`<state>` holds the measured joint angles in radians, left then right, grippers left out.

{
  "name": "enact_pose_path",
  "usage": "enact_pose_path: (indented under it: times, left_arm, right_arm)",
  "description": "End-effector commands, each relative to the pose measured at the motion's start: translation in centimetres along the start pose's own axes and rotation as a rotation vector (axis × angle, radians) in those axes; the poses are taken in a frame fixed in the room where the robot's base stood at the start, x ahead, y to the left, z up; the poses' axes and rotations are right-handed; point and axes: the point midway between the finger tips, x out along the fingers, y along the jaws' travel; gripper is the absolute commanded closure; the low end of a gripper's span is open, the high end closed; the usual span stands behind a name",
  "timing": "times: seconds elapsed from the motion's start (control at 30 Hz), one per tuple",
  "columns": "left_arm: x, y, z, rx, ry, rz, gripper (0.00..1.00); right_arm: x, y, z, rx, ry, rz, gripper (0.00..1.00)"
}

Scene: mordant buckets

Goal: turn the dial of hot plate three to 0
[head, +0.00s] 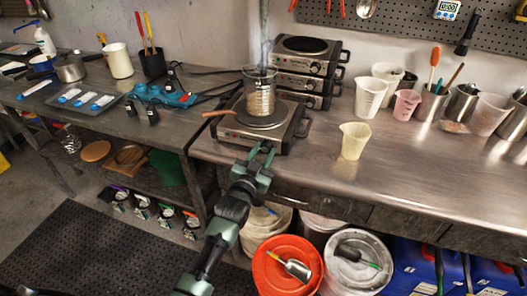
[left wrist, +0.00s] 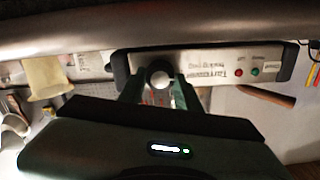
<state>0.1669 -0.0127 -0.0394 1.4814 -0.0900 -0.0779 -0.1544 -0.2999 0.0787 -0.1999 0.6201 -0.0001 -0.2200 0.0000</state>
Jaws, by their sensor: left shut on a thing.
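A single hot plate (head: 290,130) stands at the left end of the steel bench, with a glass beaker (head: 260,98) of pale contents on it. My left gripper (head: 262,150) is at the front face of this hot plate. In the left wrist view the picture is upside down; the gripper (left wrist: 158,88) has one finger on each side of the round dial (left wrist: 159,77) and is shut on it. The front panel (left wrist: 212,68) shows printed text, a red light and a green light. The dial's setting cannot be read. My right gripper is not in view.
A stack of hot plates (head: 305,72) stands behind. A wooden-looking handle (head: 217,113) sticks out left of the plate. A cream jug (head: 354,141) stands to the right. Buckets with an orange lid (head: 268,272) and a white lid (head: 345,278) are on the floor below.

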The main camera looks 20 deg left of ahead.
Motion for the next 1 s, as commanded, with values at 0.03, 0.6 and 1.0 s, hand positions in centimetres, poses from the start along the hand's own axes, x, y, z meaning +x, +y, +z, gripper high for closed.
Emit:
enact_pose_path:
  times: [0.03, 0.6, 1.0]
  left_arm:
    - [-0.03, 0.04, 0.07, -0.017, -0.002, 0.001, 1.00]
    - [-0.03, 0.05, 0.11, -0.060, -0.002, 0.001, 1.00]
    - [-0.01, 0.02, 0.04, -0.058, -0.001, 0.000, 0.45]
  right_arm:
    - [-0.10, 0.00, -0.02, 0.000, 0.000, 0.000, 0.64]
    - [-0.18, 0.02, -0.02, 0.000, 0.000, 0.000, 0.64]
    - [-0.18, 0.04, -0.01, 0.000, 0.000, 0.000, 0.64]
